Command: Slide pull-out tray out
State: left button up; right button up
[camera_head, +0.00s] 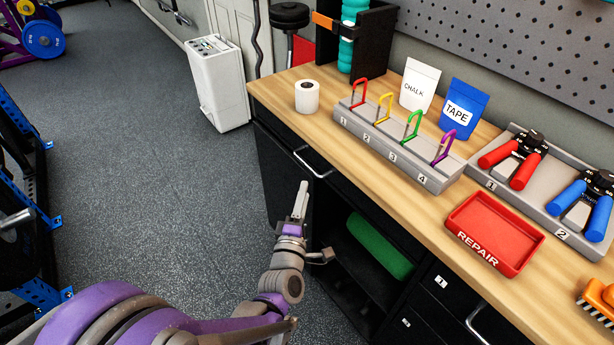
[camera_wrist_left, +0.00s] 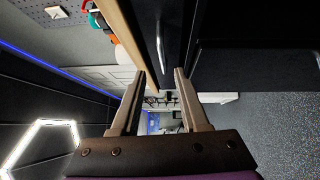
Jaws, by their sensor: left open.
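A black drawer-like front with a silver bar handle (camera_head: 314,164) sits just under the wooden counter top; I take this to be the pull-out tray, though the tray itself is hidden inside. My left gripper (camera_head: 303,185) is just below and in front of this handle in the head view, apart from it. In the left wrist view the gripper (camera_wrist_left: 160,74) is open and empty, with its two fingers spread. The handle (camera_wrist_left: 160,42) shows ahead of the gap between the fingertips, beside the counter's wooden edge (camera_wrist_left: 122,30). My right gripper is not in view.
The counter top (camera_head: 330,138) carries a white tape roll (camera_head: 307,96), a numbered clip rack (camera_head: 395,150) and a red repair tray (camera_head: 494,233). An open shelf with a green roll (camera_head: 380,246) is below. The dark floor (camera_head: 170,180) at left is clear.

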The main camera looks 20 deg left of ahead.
aim_at(307, 165)
pick_arm(q)
jog(key=shift+n+t+y, duration=0.3)
jog(key=shift+n+y, duration=0.3)
jog(key=shift+n, duration=0.3)
jog(key=w, duration=0.3)
jog(key=w+a, duration=0.1)
jog(key=w, duration=0.3)
jog(key=w+a, duration=0.1)
jog(key=w, duration=0.2)
jog(key=shift+w+r, duration=0.2)
jog(key=shift+w, duration=0.2)
grip_shut()
